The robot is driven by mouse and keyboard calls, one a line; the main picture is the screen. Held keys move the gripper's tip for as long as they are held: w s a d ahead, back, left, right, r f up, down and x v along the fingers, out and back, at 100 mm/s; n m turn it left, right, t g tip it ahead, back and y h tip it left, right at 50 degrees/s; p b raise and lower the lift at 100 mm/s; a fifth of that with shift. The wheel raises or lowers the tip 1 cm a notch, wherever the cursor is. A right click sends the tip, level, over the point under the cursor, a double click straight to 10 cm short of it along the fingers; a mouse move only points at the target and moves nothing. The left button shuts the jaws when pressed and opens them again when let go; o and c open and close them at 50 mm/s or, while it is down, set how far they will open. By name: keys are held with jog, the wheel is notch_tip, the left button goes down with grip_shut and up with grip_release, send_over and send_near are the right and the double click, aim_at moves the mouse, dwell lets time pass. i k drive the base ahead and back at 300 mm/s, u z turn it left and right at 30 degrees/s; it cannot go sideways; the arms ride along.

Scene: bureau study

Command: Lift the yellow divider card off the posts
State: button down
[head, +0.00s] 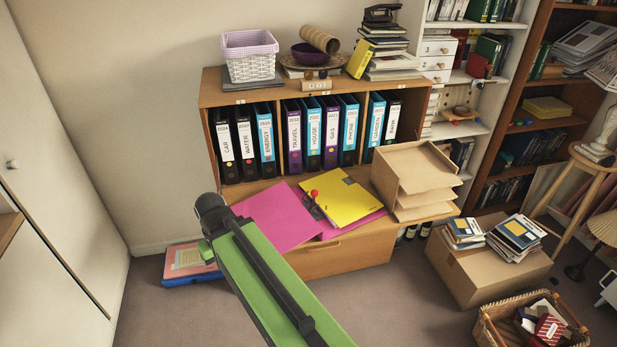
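The yellow divider card (347,199) lies flat on an open magenta binder (272,214) on the bureau's lowered shelf. A dark metal ring mechanism with a red knob (314,193) stands at the card's left edge. The posts are too small to make out, so I cannot tell how the card sits on them. My green arm reaches up from the bottom edge, in front of the binder's lower left side. Its dark joint is left of the binder. My gripper is not visible.
A row of labelled binders (312,133) stands behind the open one. A wooden letter tray (415,178) stands close to the right of the card. A cardboard box (488,266) with books is on the floor at right. Carpet (385,308) in front is clear.

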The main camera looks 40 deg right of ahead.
aim_at(346, 202)
jog(key=z, duration=0.1)
jog(key=i, duration=0.9)
jog(key=u, duration=0.1)
